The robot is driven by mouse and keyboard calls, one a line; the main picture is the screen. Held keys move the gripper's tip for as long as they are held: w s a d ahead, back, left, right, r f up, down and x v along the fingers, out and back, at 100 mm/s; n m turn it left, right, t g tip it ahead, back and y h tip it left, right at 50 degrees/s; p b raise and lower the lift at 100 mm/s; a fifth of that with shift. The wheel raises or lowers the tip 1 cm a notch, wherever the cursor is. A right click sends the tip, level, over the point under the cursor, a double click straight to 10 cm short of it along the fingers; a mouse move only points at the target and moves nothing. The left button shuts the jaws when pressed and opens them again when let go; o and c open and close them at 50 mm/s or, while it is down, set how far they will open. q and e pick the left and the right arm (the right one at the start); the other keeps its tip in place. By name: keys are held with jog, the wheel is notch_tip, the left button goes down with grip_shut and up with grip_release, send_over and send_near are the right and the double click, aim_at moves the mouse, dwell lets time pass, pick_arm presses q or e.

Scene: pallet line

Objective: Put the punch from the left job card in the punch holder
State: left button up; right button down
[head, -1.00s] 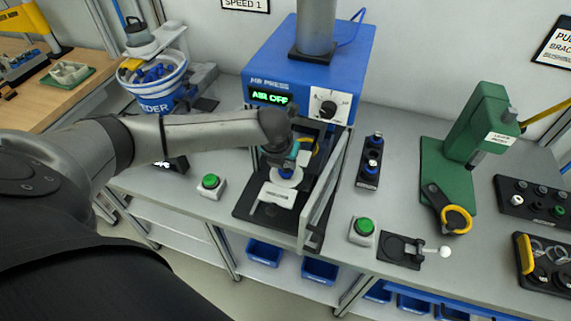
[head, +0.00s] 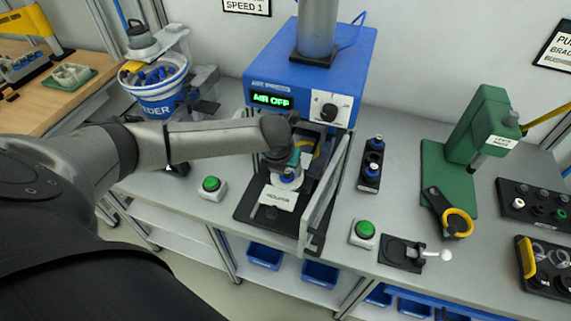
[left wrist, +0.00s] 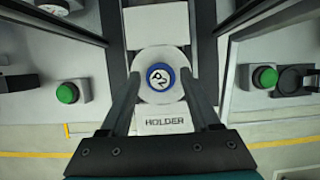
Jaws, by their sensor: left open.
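The punch (left wrist: 161,76) has a blue ring around a white marked top and stands upright in the round white punch holder (left wrist: 148,91). The marking is too small to read surely. In the head view the punch (head: 289,177) shows just under my left gripper (head: 283,163), inside the press. In the left wrist view the fingers of my left gripper (left wrist: 160,80) are apart, one on each side of the holder, with a gap to the punch. A sign (head: 246,5) ending in "SPEED 1" is cut off at the top. My right gripper is out of view.
The blue press (head: 273,72) reads "AIR OFF"; its clear guard (head: 326,190) stands on the right. Green buttons (head: 211,184) and (head: 364,230) flank it. A black rack (head: 371,182) holds blue-ringed punches. The green lever press (head: 468,140) stands farther right.

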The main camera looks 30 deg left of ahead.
pick_arm(q)
jog(key=p+v, duration=0.1)
jog(key=v, duration=1.1)
jog(key=shift+s, duration=0.1)
